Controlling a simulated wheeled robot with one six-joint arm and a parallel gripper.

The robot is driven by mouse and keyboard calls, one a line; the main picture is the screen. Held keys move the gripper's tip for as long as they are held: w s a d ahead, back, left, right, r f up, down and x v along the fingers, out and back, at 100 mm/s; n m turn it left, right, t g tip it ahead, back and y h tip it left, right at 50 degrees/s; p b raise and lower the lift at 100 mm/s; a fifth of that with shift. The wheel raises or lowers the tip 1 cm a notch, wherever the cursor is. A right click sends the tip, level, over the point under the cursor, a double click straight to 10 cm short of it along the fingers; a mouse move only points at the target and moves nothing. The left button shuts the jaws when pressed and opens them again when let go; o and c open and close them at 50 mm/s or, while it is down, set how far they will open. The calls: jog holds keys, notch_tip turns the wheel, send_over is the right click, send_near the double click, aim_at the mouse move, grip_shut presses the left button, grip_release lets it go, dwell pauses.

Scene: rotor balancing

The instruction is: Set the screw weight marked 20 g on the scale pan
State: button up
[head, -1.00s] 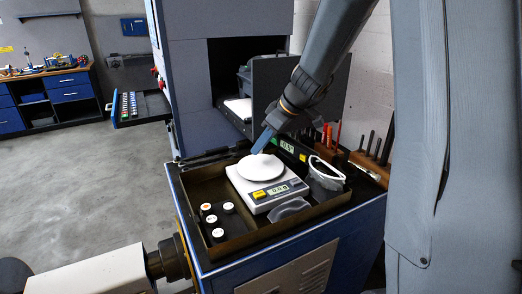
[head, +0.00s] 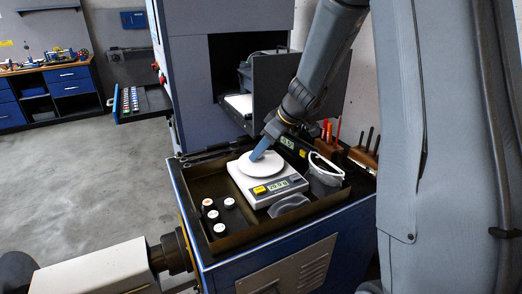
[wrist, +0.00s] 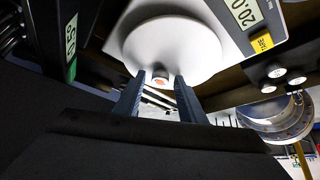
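A small weight with an orange-marked top (wrist: 160,79) stands upright on the white scale pan (wrist: 170,45), near its rim. Its marking is too small to read. My gripper (wrist: 160,84) has a finger on each side of the weight, with a gap visible on both sides. The scale display (wrist: 247,10) reads 20.0. In the head view my gripper (head: 263,150) reaches down onto the pan (head: 250,170), and the weight is hidden there. The scale body (head: 240,188) sits in the tray.
The dark tray (head: 250,235) also holds several white-topped weights (head: 212,214) at its left, one with an orange mark. A tool rack (head: 362,160) stands behind.

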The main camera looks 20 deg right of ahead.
jog(key=shift+r, duration=0.15)
jog(key=shift+d+r, duration=0.15)
jog(key=shift+r, duration=0.15)
jog(key=b+v, duration=0.3)
jog(key=v, duration=0.8)
jog(key=shift+s+r, duration=0.15)
jog(key=shift+s, duration=0.1)
jog(key=shift+d, duration=0.1)
